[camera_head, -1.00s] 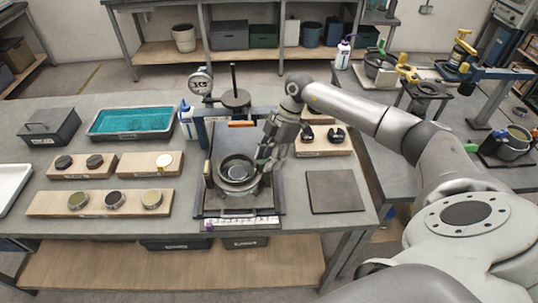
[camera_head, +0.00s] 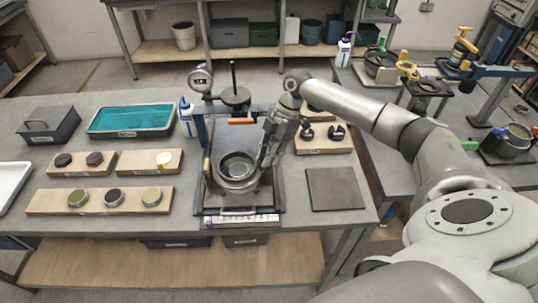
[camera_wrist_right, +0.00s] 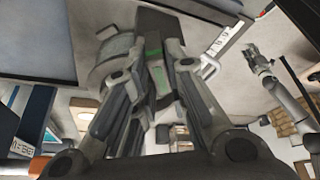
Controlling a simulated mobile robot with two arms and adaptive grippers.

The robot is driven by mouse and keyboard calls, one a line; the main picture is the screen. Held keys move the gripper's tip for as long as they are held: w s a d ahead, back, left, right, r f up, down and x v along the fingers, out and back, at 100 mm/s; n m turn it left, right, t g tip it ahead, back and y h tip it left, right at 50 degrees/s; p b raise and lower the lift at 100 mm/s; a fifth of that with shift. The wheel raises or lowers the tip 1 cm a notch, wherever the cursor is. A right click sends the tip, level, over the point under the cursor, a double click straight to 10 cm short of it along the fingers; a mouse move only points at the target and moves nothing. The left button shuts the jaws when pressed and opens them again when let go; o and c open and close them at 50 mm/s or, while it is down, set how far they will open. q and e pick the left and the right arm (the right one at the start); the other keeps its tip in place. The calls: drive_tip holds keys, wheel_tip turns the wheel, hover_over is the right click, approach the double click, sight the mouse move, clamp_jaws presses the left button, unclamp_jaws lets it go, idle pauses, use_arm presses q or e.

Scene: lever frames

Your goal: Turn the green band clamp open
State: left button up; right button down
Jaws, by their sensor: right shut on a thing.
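A round metal vessel (camera_head: 237,172) stands on the dark plate of the press-like rig in the middle of the table. My right gripper (camera_head: 267,160) reaches down at its right side and covers part of its rim. In the right wrist view its fingers (camera_wrist_right: 152,115) are closed around a grey piece with green marks (camera_wrist_right: 155,68), which looks like the lever of the green band clamp. The band itself is hard to make out in the head view. A second grey arm with a small gripper (camera_wrist_right: 262,62), likely my left, shows far off in the right wrist view.
Wooden blocks with small discs (camera_head: 100,201) lie left, near a teal tray (camera_head: 131,119). A bare dark plate (camera_head: 335,190) lies right.

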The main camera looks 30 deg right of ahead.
drive_tip(key=n+g+b, duration=0.1)
drive_tip(key=n, duration=0.2)
drive_tip(key=n+g+b, duration=0.1)
drive_tip(key=n, duration=0.1)
drive_tip(key=shift+w+n+h, duration=0.2)
drive_tip(key=shift+n+h, duration=0.1)
drive_tip(key=shift+n, duration=0.1)
drive_tip(key=n+g+b, duration=0.1)
drive_tip(key=n, duration=0.2)
drive_tip(key=n+h+b, duration=0.1)
drive_tip(key=n+b, duration=0.1)
drive_tip(key=shift+a+n+g, duration=0.1)
drive_tip(key=shift+n+g, duration=0.3)
drive_tip(key=shift+r+h, duration=0.1)
drive_tip(key=shift+h, duration=0.2)
drive_tip(key=c, duration=1.4)
unclamp_jaws()
drive_tip(key=shift+c, duration=0.2)
drive_tip(key=shift+w+r, duration=0.1)
drive_tip(key=shift+r, duration=0.1)
drive_tip(key=v, duration=1.1)
drive_tip(key=shift+r, duration=0.2)
